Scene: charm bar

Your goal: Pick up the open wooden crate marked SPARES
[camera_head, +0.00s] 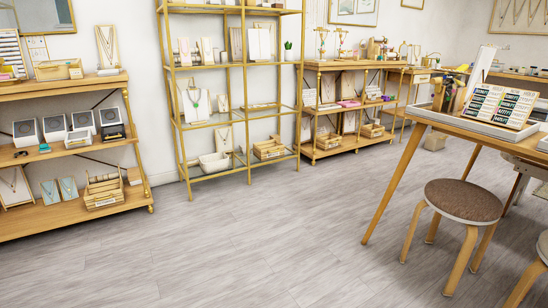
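Several open wooden crates are in view, and I cannot read the marking on any of them. A slatted crate (104,194) with a pale label on its front sits on the bottom shelf of the left wooden unit, with things in it. A smaller crate (269,149) stands on the bottom level of the gold rack. Another small crate (373,130) is on the lower shelf of the far wooden unit. A light wooden box (59,70) sits on top of the left unit. Neither of my grippers is in view.
The grey plank floor (220,240) is clear in the middle. A round stool (463,200) and a wooden table (440,119) with a display tray stand at the right. The left shelf unit (75,157) and gold rack (247,100) line the wall.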

